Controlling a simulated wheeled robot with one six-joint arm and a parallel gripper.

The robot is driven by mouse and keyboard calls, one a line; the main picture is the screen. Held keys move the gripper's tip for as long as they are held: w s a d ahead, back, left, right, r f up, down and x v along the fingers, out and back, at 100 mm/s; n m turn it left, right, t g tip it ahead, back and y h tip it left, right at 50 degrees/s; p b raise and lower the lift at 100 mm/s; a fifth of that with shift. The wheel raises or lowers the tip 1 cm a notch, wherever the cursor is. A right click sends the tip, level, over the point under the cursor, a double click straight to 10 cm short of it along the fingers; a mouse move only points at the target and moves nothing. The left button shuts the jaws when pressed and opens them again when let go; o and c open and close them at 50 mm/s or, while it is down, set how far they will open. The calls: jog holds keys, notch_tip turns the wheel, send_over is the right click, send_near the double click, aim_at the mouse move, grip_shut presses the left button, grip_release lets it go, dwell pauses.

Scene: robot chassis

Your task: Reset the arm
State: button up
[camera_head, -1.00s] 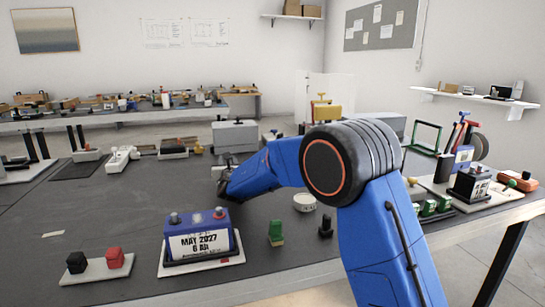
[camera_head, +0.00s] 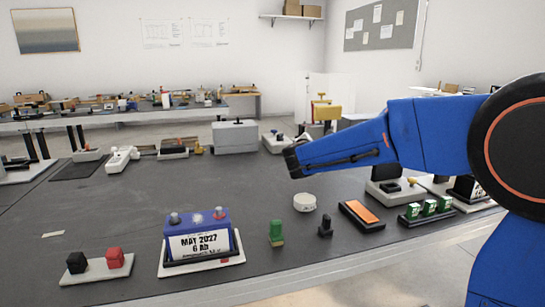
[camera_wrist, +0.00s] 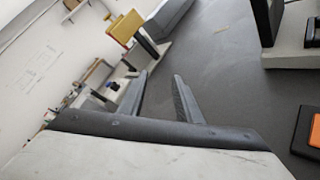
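My gripper (camera_head: 292,160) is at the end of my blue arm, held above the table (camera_head: 120,210) in the head view. In the wrist view my gripper (camera_wrist: 161,76) shows two dark fingers standing apart, with nothing between them. The gripper is tilted in that view. In the head view the fingers are too small to make out. A white round puck (camera_head: 304,202) lies on the table below the gripper.
A blue battery (camera_head: 197,235) stands on a white tray at the front. An orange-topped block (camera_head: 359,214), a green piece (camera_head: 276,232) and a black piece (camera_head: 325,226) lie nearby. A grey box (camera_head: 235,137) stands behind. The table's left middle is clear.

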jog(key=s+d+f+m+g, duration=0.2)
jog(key=s+d+m, duration=0.2)
jog(key=s, duration=0.5)
jog(key=s+d+f+m+g, duration=0.2)
jog(key=s+d+m, duration=0.2)
jog(key=s+d, duration=0.4)
jog(key=s+d+f+m+g, duration=0.2)
jog(key=s+d+m, duration=0.2)
jog(key=s, duration=0.5)
jog(key=shift+s+d+m+g+h, duration=0.15)
jog(key=shift+s+d+g, duration=0.05)
jog(key=shift+d, duration=0.35)
jog(key=shift+s+d+m+g+h, duration=0.15)
jog(key=shift+s+d+g, duration=0.05)
jog(key=shift+d, duration=0.3)
jog(key=s+a+f+m+g+y, duration=0.1)
jog(key=s+a+f+m+y, duration=0.1)
jog(key=s, duration=0.6)
jog(key=s+a+f+m+y, duration=0.1)
jog(key=s+f+m, duration=0.3)
jog(key=s, duration=0.4)
jog(key=s+a+f+m+g+y, duration=0.1)
jog(key=s+a+f+m+y, duration=0.1)
jog(key=s+f, duration=0.3)
jog(key=s+m+y, duration=0.1)
jog(key=s, duration=0.2)
jog(key=shift+a+g, duration=0.3)
jog(key=shift+a, duration=0.05)
